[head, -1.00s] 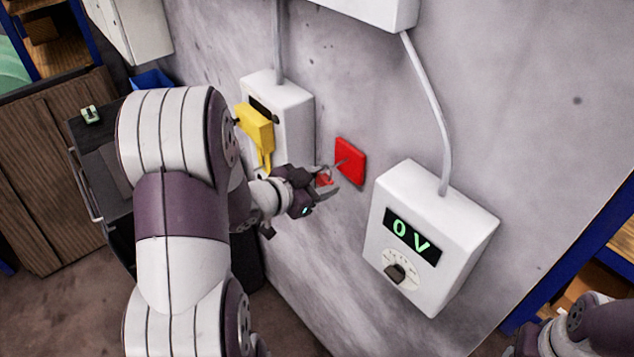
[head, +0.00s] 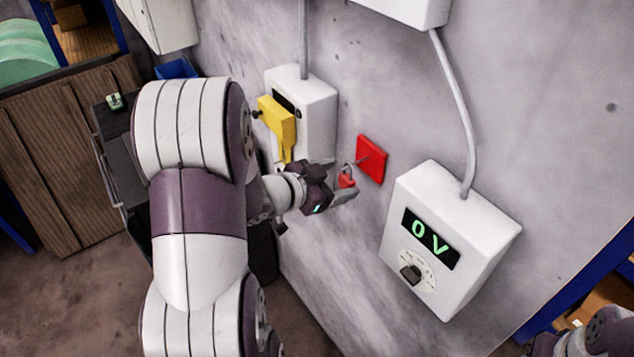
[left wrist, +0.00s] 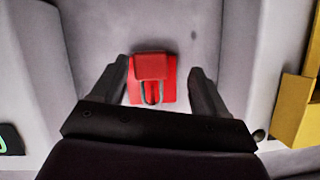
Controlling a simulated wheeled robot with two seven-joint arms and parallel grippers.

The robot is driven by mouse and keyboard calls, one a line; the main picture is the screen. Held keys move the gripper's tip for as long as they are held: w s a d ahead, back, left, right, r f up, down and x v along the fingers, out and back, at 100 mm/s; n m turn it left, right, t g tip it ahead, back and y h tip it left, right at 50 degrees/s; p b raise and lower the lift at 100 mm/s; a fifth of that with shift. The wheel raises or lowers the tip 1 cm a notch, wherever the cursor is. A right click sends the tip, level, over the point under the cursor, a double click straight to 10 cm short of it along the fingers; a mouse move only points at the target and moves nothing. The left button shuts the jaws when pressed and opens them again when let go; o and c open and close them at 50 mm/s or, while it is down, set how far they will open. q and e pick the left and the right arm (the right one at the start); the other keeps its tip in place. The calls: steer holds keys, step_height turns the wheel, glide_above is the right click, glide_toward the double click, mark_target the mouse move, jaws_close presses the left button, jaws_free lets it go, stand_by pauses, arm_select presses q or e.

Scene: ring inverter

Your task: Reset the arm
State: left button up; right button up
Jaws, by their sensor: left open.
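My left gripper (head: 346,187) is open in front of the wall, beside a red padlock (head: 347,181) with a grey shackle. The padlock is near a red square plate (head: 372,158) on the wall; a thin peg seems to link them. In the left wrist view the padlock (left wrist: 150,67) is between my two spread fingers, with visible gaps on both sides, and the red plate (left wrist: 168,84) is behind it. My right arm shows only in the bottom right corner of the head view; its gripper (head: 545,345) is mostly cut off.
A white box with a yellow lever (head: 277,123) is on the wall to the left. A white meter (head: 450,235) reading "0 V" with a dark knob is to the right. A dark cart (head: 118,160) and a wooden cabinet (head: 60,155) stand at left.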

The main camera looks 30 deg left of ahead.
arm_select(q)
steer(key=v, duration=1.1)
steer(key=s+a+f+n+g+y+b, duration=0.2)
steer(key=s+a+f+n+g+y, duration=0.3)
steer(key=a+f+n+g+y, duration=0.35)
steer(key=d+f+m+g+h+b, duration=0.1)
steer(key=d+f+h, duration=0.1)
steer(key=d, duration=0.8)
steer(key=d+f+m+g+h+b, duration=0.1)
steer(key=d+f, duration=0.3)
steer(key=d, duration=0.6)
steer(key=shift+d+g+h, duration=0.15)
steer(key=shift+g+h, duration=0.4)
steer(key=shift+h, duration=0.1)
steer(key=shift+w+m, duration=0.1)
steer(key=shift+m, duration=0.15)
